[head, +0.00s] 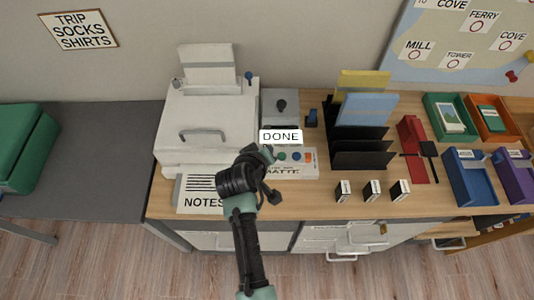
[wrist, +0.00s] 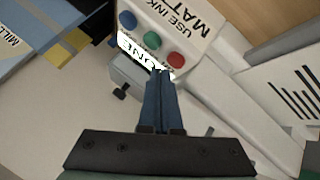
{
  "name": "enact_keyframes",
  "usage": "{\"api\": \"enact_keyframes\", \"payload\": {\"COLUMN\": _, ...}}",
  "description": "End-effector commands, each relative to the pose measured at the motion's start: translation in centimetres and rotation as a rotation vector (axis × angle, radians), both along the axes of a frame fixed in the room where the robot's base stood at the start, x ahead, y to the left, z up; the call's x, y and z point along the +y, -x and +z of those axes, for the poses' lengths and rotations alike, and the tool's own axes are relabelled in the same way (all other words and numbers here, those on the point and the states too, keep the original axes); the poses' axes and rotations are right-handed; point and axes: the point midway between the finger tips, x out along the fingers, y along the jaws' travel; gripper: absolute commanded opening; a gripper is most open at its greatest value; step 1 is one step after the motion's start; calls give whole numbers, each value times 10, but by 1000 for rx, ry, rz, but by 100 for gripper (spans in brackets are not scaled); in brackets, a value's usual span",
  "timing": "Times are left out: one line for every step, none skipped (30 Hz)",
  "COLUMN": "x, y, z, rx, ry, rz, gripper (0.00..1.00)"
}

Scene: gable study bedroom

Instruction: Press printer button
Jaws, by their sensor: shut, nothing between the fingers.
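The white printer (head: 205,125) stands on the wooden desk, with a sheet upright in its top. To its right is a white panel (head: 290,172) lettered "USE INK MATTE". In the wrist view the panel has a red button (wrist: 174,60), a green button (wrist: 152,40) and a blue button (wrist: 127,20). A white sign (head: 281,136) reading "DONE" stands behind the buttons. My gripper (head: 266,152) is shut and empty, and hides the red button in the head view. In the wrist view its fingertips (wrist: 159,73) are beside the red button and sign. I cannot tell whether they touch anything.
A grey device with a black knob (head: 281,105) stands behind the sign. A black file rack (head: 360,150), small labelled blocks (head: 372,190) and coloured trays (head: 470,178) are to the right. A "NOTES" sheet (head: 199,203) lies in front of the printer. The grey table (head: 90,160) is mostly bare.

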Motion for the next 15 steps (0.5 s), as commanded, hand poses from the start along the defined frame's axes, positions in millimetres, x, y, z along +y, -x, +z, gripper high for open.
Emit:
{"api": "enact_keyframes", "payload": {"x": 0, "y": 0, "z": -3, "rx": 1, "ry": -1, "rz": 1, "gripper": 0}}
{"api": "enact_keyframes", "payload": {"x": 0, "y": 0, "z": -4, "rx": 2, "ry": 0, "rz": 1, "gripper": 0}}
{"api": "enact_keyframes", "payload": {"x": 0, "y": 0, "z": -6, "rx": 2, "ry": 0, "rz": 1, "gripper": 0}}
{"api": "enact_keyframes", "payload": {"x": 0, "y": 0, "z": -7, "rx": 2, "ry": 0, "rz": 1, "gripper": 0}}
{"api": "enact_keyframes", "payload": {"x": 0, "y": 0, "z": -8, "rx": 1, "ry": 0, "rz": 0, "gripper": 0}}
{"api": "enact_keyframes", "payload": {"x": 0, "y": 0, "z": -8, "rx": 0, "ry": 0, "rz": 0, "gripper": 0}}
{"api": "enact_keyframes", "payload": {"x": 0, "y": 0, "z": -8, "rx": 0, "ry": 0, "rz": 0, "gripper": 0}}
{"api": "enact_keyframes", "payload": {"x": 0, "y": 0, "z": -8, "rx": 0, "ry": 0, "rz": 0, "gripper": 0}}
{"api": "enact_keyframes", "payload": {"x": 0, "y": 0, "z": -8, "rx": 0, "ry": 0, "rz": 0, "gripper": 0}}
{"api": "enact_keyframes", "payload": {"x": 0, "y": 0, "z": -8, "rx": 0, "ry": 0, "rz": 0, "gripper": 0}}
{"api": "enact_keyframes", "payload": {"x": 0, "y": 0, "z": -8, "rx": 0, "ry": 0, "rz": 0, "gripper": 0}}
{"api": "enact_keyframes", "payload": {"x": 0, "y": 0, "z": -8, "rx": 0, "ry": 0, "rz": 0, "gripper": 0}}
{"api": "enact_keyframes", "payload": {"x": 0, "y": 0, "z": -8, "rx": 0, "ry": 0, "rz": 0, "gripper": 0}}
{"api": "enact_keyframes", "payload": {"x": 0, "y": 0, "z": -8, "rx": 0, "ry": 0, "rz": 0, "gripper": 0}}
{"api": "enact_keyframes", "payload": {"x": 0, "y": 0, "z": -8, "rx": 0, "ry": 0, "rz": 0, "gripper": 0}}
